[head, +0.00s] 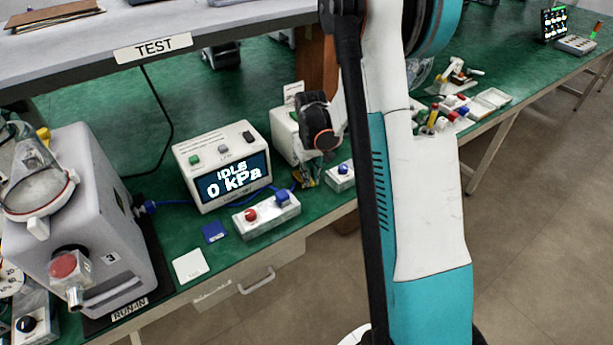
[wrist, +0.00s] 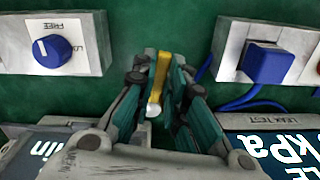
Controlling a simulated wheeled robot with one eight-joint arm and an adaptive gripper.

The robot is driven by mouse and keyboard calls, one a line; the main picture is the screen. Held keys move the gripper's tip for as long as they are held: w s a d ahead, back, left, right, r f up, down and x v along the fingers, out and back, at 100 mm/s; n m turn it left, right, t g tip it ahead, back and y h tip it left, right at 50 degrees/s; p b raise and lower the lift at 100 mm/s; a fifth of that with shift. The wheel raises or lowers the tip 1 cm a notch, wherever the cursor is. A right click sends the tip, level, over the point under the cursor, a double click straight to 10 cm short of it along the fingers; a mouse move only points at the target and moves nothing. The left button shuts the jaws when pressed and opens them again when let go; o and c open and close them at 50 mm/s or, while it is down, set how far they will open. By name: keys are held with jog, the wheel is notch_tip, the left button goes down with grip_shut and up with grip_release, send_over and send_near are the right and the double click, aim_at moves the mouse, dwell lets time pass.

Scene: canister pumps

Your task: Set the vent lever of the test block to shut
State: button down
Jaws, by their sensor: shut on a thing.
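A white block (head: 268,219) with a red knob (head: 250,215) and a square blue fitting (head: 282,198) stands in front of the pressure display. In the wrist view the square blue fitting (wrist: 267,62) is at upper right. My gripper (head: 305,180) is low over the green bench, just right of this block. In the wrist view my gripper (wrist: 158,95) is shut on a narrow yellow bar (wrist: 161,70) with a silvery round end. I cannot tell whether this bar is the vent lever. Its setting cannot be read, and the fingers partly hide it.
A display box (head: 222,167) reads 0 kPa behind the block. A small white box with a blue knob (head: 343,169) stands to my gripper's right. A blue hose (head: 175,202) runs left to a grey canister pump (head: 95,190). A shelf marked TEST (head: 152,47) overhangs the back.

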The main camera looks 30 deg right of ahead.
jog(key=d+n, duration=0.1)
jog(key=n, duration=0.2)
jog(key=shift+d+n, duration=0.4)
jog(key=shift+w+d+n+b, duration=0.2)
jog(key=shift+d+n, duration=0.25)
jog(key=shift+n, duration=0.65)
jog(key=shift+w+d+n+b, duration=0.2)
jog(key=shift+d+n, duration=0.2)
jog(key=shift+n, duration=0.7)
jog(key=c, duration=1.6)
grip_release()
jog(key=shift+r, duration=0.1)
notch_tip(320, 180, up, 12)
